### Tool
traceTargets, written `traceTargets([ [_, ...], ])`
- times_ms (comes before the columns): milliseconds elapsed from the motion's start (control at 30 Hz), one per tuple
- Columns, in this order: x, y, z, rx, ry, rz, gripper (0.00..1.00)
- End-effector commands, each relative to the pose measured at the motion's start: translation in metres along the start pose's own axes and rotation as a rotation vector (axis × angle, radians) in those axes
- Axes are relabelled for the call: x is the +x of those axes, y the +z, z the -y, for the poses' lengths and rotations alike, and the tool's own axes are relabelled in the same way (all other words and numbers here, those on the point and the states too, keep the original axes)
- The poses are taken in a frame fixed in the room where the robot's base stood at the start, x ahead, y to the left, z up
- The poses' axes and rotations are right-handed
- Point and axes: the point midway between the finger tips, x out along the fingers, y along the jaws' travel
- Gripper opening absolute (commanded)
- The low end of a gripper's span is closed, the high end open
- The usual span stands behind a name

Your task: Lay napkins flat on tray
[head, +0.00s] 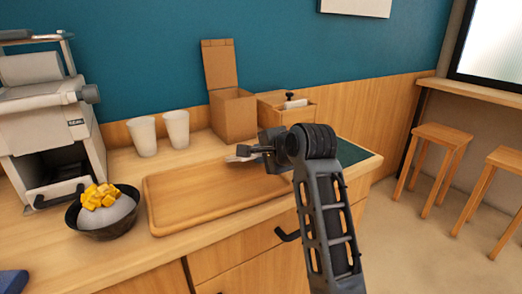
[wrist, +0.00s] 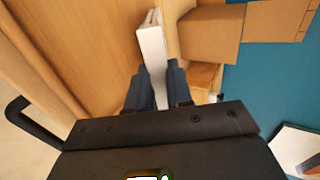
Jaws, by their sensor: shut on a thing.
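The wooden tray (head: 185,212) lies on the counter and is bare where it shows; my gripper and arm cover its right end. My gripper (head: 256,151) is over the tray's back right part, shut on a white napkin (wrist: 151,48). In the wrist view my gripper's two dark fingers (wrist: 157,84) pinch the napkin, which looks folded and is seen nearly edge-on. In the head view only a small white bit of the napkin (head: 238,156) shows at the fingertips. I cannot tell whether it touches the tray.
A black bowl (head: 101,231) with a white mound and yellow cubes stands left of the tray. Two white cups (head: 144,137), an open cardboard box (head: 234,114) and a wooden holder (head: 291,109) stand behind. A machine (head: 45,120) is at far left; a green mat (head: 352,152) is at right.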

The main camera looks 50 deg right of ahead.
Motion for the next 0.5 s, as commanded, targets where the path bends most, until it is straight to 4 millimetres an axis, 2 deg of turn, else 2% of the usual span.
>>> traceTargets([
  [333, 0.0013, -0.0001, -0.0023, 0.0, -0.001, 0.0, 0.0],
  [367, 0.0013, -0.0001, -0.0023, 0.0, -0.001, 0.0, 0.22],
  [500, 0.0013, -0.0001, -0.0023, 0.0, -0.001, 0.0, 0.36],
])
